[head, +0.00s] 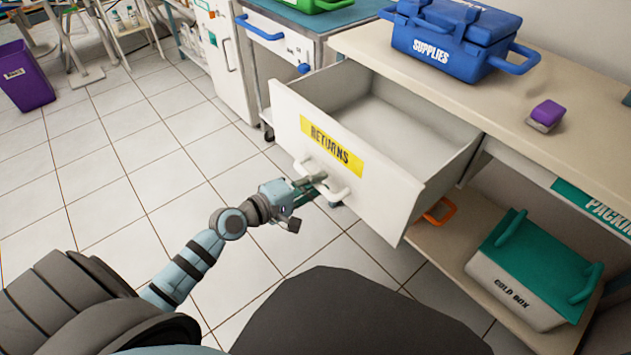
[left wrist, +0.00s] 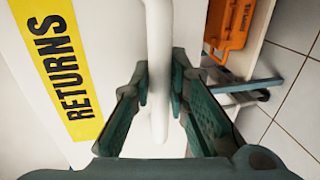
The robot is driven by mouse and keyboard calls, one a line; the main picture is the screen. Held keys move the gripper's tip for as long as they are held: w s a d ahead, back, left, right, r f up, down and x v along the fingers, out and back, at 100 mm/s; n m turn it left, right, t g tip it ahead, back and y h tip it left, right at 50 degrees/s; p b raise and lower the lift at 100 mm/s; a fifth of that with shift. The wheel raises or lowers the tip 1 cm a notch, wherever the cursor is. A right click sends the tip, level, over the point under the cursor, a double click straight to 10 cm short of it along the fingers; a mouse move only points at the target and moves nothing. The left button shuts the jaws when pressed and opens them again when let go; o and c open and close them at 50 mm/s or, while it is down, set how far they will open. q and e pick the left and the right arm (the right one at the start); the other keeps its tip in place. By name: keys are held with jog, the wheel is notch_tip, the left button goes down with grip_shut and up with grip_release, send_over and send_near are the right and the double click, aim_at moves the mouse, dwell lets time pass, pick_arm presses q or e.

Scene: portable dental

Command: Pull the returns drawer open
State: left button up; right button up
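The returns drawer (head: 290,125) is pulled well out of the bench, and its empty inside shows in the head view. Its white front carries a yellow RETURNS label (head: 331,145), which also shows in the left wrist view (left wrist: 62,70). Below the label is a white bar handle (head: 340,190). My left gripper (head: 318,182) is at this handle. In the left wrist view the handle (left wrist: 158,40) runs between the two green fingers, whose tips appear to touch it on both sides. My right gripper is in neither view.
A blue SUPPLIES box (head: 455,38) and a purple block (head: 547,113) stand on the bench top. Tiled floor left of the drawer is free.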

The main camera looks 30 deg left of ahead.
pick_arm(q)
jog(key=o, duration=0.3)
jog(key=shift+s+a, duration=0.1)
jog(key=shift+s, duration=0.05)
jog(key=v, duration=1.2)
